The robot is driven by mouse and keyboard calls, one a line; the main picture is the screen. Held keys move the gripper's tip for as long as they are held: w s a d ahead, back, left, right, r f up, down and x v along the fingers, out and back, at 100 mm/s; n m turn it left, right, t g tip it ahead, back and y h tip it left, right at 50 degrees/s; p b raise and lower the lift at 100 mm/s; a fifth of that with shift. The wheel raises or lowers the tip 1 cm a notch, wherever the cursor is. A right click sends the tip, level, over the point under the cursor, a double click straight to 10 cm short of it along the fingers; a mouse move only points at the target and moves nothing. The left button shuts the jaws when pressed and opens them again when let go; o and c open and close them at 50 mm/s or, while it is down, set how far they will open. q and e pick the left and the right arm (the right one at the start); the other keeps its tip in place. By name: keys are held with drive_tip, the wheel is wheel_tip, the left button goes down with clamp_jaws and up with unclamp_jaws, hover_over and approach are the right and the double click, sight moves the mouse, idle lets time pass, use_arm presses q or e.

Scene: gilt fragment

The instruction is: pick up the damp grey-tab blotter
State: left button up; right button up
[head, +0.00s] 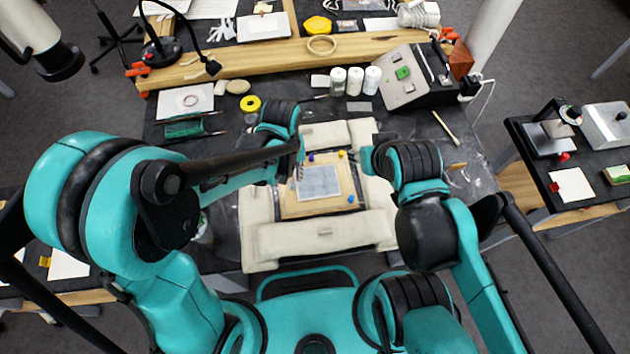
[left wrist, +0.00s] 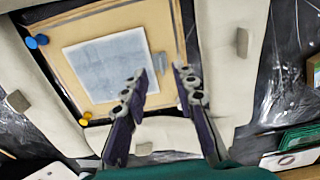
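The damp blotter (head: 319,182) is a pale grey-blue square sheet lying flat on a tan wooden board (head: 300,209). In the left wrist view the blotter (left wrist: 100,62) shows from above, with a small grey tab (left wrist: 160,62) at its edge. My left gripper (left wrist: 161,73) is open, its two dark fingers apart, and the tab appears between the fingertips. I cannot tell whether they touch it. In the head view my left gripper (head: 299,168) is at the sheet's upper left. My right gripper (head: 367,160) is beyond the board's upper right; its fingers are not clear.
Cream padded bolsters (head: 320,240) surround the board. Blue pins (head: 350,199) and yellow pins (head: 342,154) stand around the sheet. White jars (head: 355,80), a yellow tape roll (head: 250,104) and a grey control box (head: 405,75) stand behind.

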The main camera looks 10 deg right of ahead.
sight(290, 182)
use_arm(q)
wheel_tip(290, 182, down, 3)
drive_tip(key=shift+a+f+b, duration=0.15)
drive_tip(key=shift+f+b, duration=0.05)
drive_tip(key=shift+b, duration=0.25)
clamp_jaws()
drive_tip(key=shift+r, duration=0.1)
